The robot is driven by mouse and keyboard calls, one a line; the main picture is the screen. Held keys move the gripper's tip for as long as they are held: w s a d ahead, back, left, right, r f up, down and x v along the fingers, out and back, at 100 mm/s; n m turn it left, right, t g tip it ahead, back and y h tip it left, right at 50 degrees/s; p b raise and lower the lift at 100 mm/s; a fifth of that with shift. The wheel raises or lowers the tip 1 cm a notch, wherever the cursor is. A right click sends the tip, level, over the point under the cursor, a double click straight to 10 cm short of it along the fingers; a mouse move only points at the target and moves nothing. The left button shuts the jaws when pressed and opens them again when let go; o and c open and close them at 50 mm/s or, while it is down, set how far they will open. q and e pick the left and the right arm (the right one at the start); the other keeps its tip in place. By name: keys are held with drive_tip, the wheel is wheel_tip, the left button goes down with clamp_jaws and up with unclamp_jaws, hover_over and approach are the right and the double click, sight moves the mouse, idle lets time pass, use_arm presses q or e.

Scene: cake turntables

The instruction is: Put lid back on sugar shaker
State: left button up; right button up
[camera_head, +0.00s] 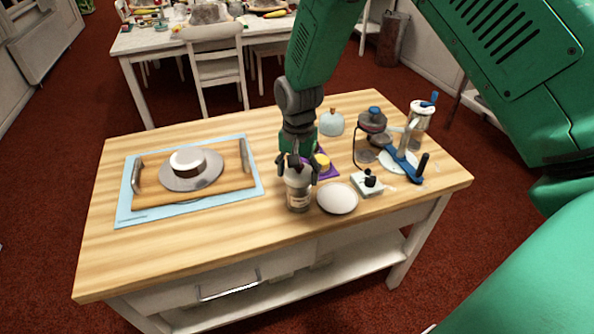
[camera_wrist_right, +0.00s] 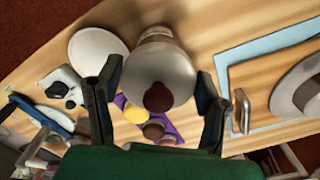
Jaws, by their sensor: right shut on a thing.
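The sugar shaker (camera_head: 298,198) is a glass jar with a label, standing upright near the front middle of the wooden table. Its grey domed metal lid (camera_wrist_right: 150,70) with a dark red knob is at the jar's top. My right gripper (camera_head: 298,170) reaches down from above, with its dark fingers on both sides of the lid, shut on it. In the right wrist view the jar (camera_wrist_right: 155,33) shows just beyond the lid's edge. The lid lines up closely with the jar, but I cannot tell whether it is fully seated. My left gripper is not in view.
A white plate (camera_head: 337,198) is right beside the shaker. A small white box with a black knob (camera_head: 368,182), a blue-handled device (camera_head: 402,160) and a purple mat (camera_head: 328,172) are close by. A turntable (camera_head: 212,178) on a wooden tray is at left. The front-left tabletop is clear.

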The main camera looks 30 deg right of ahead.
drive_tip(key=shift+f, duration=0.45)
idle(0.6)
drive_tip(key=shift+f+p, duration=0.3)
drive_tip(key=shift+p, duration=0.1)
idle(1.0)
drive_tip(key=o, duration=1.3)
drive_tip(key=shift+c, duration=0.2)
drive_tip(key=shift+r, duration=0.2)
drive_tip(key=shift+r+p, duration=3.05)
drive_tip(key=shift+r, duration=0.1)
drive_tip(key=shift+r, duration=0.15)
